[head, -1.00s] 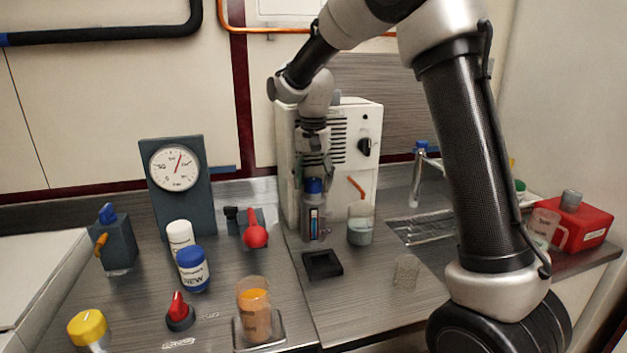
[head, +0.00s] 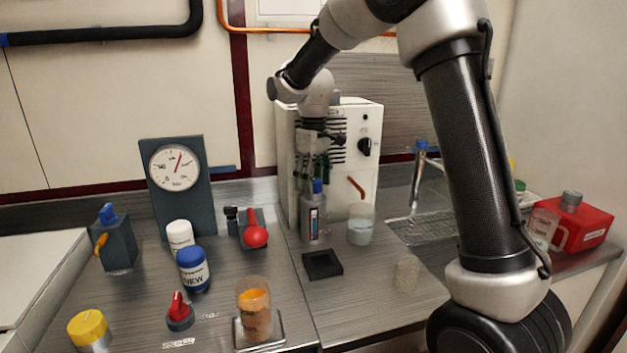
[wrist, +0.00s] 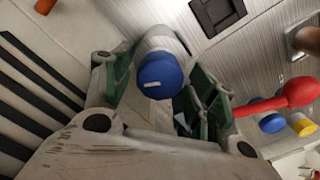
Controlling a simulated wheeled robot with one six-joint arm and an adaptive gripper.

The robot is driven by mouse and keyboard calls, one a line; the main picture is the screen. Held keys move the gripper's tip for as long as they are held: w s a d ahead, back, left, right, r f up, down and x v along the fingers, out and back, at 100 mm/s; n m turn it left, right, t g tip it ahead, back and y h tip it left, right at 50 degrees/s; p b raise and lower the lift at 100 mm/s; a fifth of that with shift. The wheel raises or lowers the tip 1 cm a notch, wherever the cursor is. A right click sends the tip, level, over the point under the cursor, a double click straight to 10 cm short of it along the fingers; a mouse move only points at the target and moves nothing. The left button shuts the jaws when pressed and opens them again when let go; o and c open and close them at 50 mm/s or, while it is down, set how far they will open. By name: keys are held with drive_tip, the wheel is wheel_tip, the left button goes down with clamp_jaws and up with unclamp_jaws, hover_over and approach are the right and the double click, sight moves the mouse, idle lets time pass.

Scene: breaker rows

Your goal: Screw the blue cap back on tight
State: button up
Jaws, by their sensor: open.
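The blue cap (head: 317,186) sits on top of an upright grey bottle (head: 313,218) in front of the white cabinet. In the wrist view the cap (wrist: 160,76) shows end-on with a white mark, with the bottle (wrist: 158,40) beyond it. I cannot tell how tight the cap is. My gripper (head: 314,172) points down just above the bottle. Its fingers are spread, and in the wrist view my gripper (wrist: 165,92) has one finger on each side of the cap. The fingers partly hide the cap in the head view.
A beaker (head: 361,225) stands close to the bottle's right. A black square holder (head: 322,264) lies in front. A red-knobbed valve (head: 255,236) is to the left. The white cabinet (head: 353,120) is close behind my gripper. The counter between holder and bottle is clear.

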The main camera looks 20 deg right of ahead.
drive_tip(key=c, duration=0.9)
drive_tip(key=shift+o, duration=0.2)
drive_tip(key=shift+m, duration=1.4)
drive_tip(key=o, duration=1)
drive_tip(key=shift+o, duration=0.2)
